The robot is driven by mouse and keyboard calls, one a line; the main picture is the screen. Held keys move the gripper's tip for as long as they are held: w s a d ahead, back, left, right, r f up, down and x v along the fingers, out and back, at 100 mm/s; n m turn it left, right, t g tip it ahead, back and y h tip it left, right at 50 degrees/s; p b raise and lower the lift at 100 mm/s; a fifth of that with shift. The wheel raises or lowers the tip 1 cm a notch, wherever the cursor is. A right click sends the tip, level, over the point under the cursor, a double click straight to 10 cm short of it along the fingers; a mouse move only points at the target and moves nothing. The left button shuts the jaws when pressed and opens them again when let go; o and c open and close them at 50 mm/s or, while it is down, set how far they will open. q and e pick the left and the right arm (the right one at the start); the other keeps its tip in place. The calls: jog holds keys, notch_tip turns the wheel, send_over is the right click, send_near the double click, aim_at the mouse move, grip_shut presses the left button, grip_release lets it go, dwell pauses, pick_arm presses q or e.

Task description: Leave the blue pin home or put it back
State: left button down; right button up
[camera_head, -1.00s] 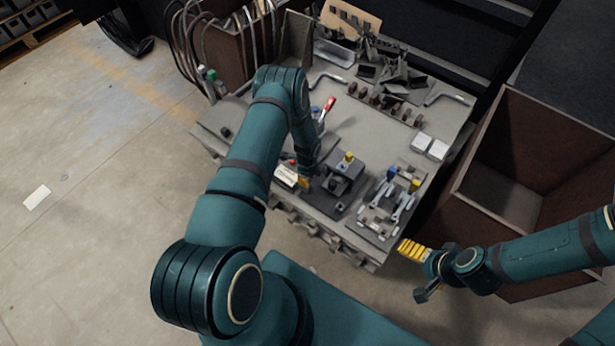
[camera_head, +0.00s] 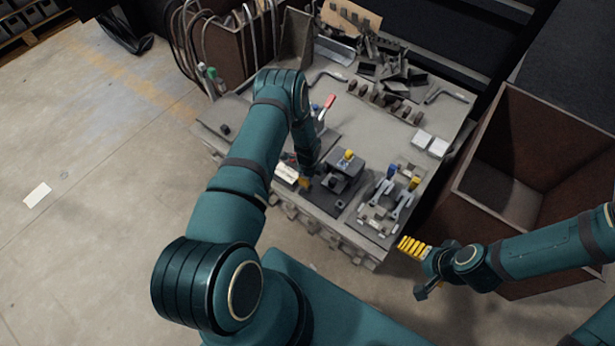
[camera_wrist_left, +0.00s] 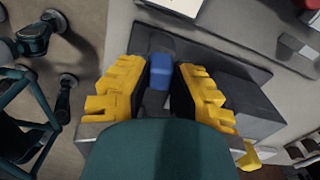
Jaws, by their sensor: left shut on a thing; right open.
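A blue pin (camera_wrist_left: 160,70) stands between the yellow fingers of my left gripper (camera_wrist_left: 159,88) in the left wrist view, which are shut on it. A dark grey plate and block lie below and around it; the pin's lower end is hard to see. In the head view my left gripper (camera_head: 304,182) is mostly hidden by my own arm, low beside a dark fixture (camera_head: 343,178) with a yellow knob (camera_head: 347,155). My right gripper (camera_head: 415,248) has yellow fingers and is open and empty, off the table's front right corner.
A toggle-clamp fixture (camera_head: 385,207) with a blue handle (camera_head: 391,172) and a yellow handle (camera_head: 413,183) stands right of the dark fixture. A white box (camera_head: 286,173) lies left. Dark parts crowd the table's back. A brown bin (camera_head: 470,190) stands at right.

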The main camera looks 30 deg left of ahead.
pick_arm(q)
jog(key=c, duration=0.9)
grip_release()
jog(key=shift+o, duration=0.2)
jog(key=shift+r, duration=0.1)
notch_tip(320, 180, up, 12)
jog(key=s+d+r+n+t+h, duration=0.1)
jog(key=s+d+r+n+h, duration=0.1)
jog(key=s+d+r+n, duration=0.3)
jog(key=s+d+r+n+h, duration=0.2)
jog(key=s+d+r+n, duration=0.3)
jog(key=s+d+n, duration=0.6)
jog(key=d+n, duration=0.2)
jog(key=d, duration=0.4)
jog(key=shift+s+n+t, duration=0.3)
jog(key=shift+s+t, duration=0.1)
